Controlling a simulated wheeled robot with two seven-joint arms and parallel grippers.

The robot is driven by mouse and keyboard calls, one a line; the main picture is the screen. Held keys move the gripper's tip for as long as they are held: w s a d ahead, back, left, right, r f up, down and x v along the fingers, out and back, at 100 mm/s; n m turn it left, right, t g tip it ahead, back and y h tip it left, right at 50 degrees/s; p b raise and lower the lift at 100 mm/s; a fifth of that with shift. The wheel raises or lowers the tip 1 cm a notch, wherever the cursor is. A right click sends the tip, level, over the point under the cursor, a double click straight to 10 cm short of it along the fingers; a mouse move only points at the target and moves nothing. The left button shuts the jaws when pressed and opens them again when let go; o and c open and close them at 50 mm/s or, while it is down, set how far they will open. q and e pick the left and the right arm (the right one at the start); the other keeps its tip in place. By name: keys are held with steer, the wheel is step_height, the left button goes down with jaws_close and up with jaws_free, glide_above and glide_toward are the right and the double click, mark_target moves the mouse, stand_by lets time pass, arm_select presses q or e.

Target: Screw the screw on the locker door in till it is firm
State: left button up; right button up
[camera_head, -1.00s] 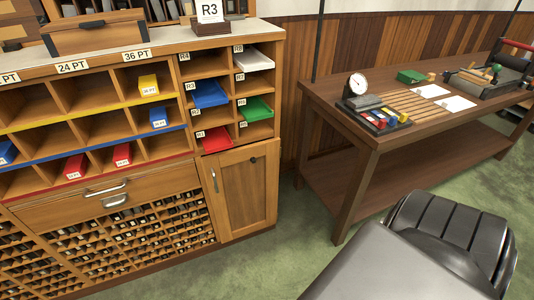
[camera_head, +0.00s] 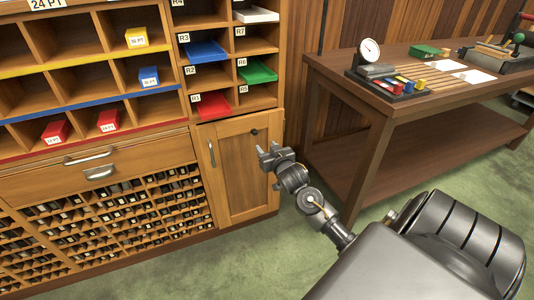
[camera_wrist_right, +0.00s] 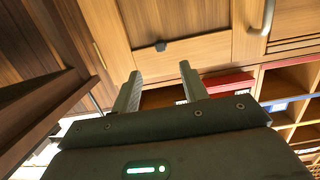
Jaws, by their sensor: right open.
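The locker door (camera_head: 240,170) is a shut wooden panel door at the lower right of the cabinet. The screw (camera_head: 254,132) is a small dark head near the door's top right corner. In the right wrist view the screw (camera_wrist_right: 160,46) shows dark against the door frame, beyond the fingertips and roughly between them in the picture. My right gripper (camera_head: 268,156) is in front of the door, a little below and right of the screw. In the right wrist view its two fingers (camera_wrist_right: 158,82) are apart, with nothing between them. My left gripper is not in view.
The door's metal handle (camera_head: 212,153) is on its left side. Above the door are open compartments with a red tray (camera_head: 211,106), a blue tray (camera_head: 206,50) and a green tray (camera_head: 257,72). A wooden workbench (camera_head: 385,110) stands to the right.

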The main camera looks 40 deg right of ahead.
mark_target(255, 134)
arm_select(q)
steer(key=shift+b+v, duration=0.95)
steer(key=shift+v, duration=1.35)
arm_select(e)
steer(key=shift+x, duration=5.4)
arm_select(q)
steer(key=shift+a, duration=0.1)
